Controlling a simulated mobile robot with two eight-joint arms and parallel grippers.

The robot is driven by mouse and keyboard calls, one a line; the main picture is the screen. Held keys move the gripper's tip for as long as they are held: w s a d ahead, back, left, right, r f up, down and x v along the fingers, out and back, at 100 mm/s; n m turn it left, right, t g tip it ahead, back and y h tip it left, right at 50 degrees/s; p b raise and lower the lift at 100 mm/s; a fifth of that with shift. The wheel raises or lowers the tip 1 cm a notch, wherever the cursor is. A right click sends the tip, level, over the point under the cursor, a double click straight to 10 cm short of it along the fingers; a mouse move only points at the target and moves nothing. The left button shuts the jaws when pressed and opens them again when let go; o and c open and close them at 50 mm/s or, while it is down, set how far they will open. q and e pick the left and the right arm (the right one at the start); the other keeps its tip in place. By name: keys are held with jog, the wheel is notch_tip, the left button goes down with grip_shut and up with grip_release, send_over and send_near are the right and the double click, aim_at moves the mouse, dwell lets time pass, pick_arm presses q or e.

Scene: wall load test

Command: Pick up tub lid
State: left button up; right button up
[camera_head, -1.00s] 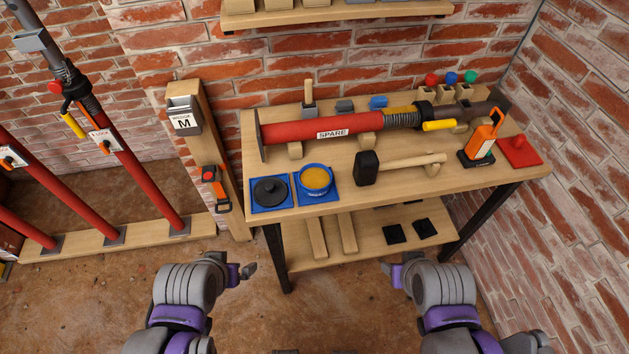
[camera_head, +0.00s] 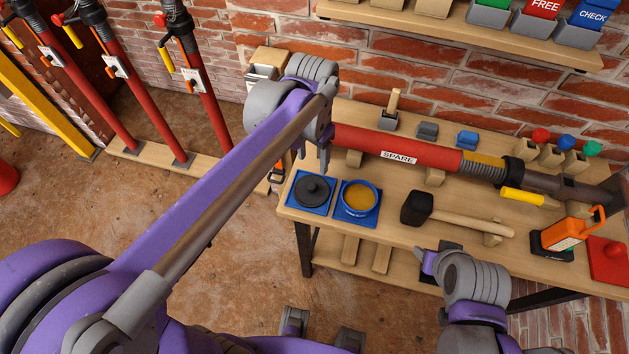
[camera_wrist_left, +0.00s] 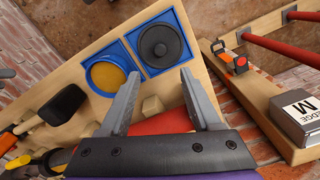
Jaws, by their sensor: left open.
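The tub lid (camera_head: 314,190) is a round dark grey disc with a knob, lying on a blue square mat at the left end of the workbench. It also shows in the left wrist view (camera_wrist_left: 160,46). Beside it, the blue tub (camera_head: 358,198) with yellow contents stands on a second blue mat. My left gripper (camera_head: 313,160) is open and empty, above and slightly behind the lid. In the left wrist view its fingertips (camera_wrist_left: 160,74) are spread, with the lid just beyond them. My right gripper (camera_head: 430,264) is at the bench's front edge; its jaw opening is unclear.
A red spare prop (camera_head: 350,137) lies along the back of the bench (camera_head: 400,265), close to my left gripper. A mallet (camera_head: 417,208) lies right of the tub. An orange tool (camera_head: 565,232) and red lid (camera_head: 608,258) sit at the right. Red props (camera_head: 200,95) stand left.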

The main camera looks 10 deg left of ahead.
pick_arm(q)
send_over(311, 185)
notch_tip(311, 185, down, 5)
jog(key=shift+s+r, duration=0.1)
jog(key=shift+f, duration=2.85)
grip_shut()
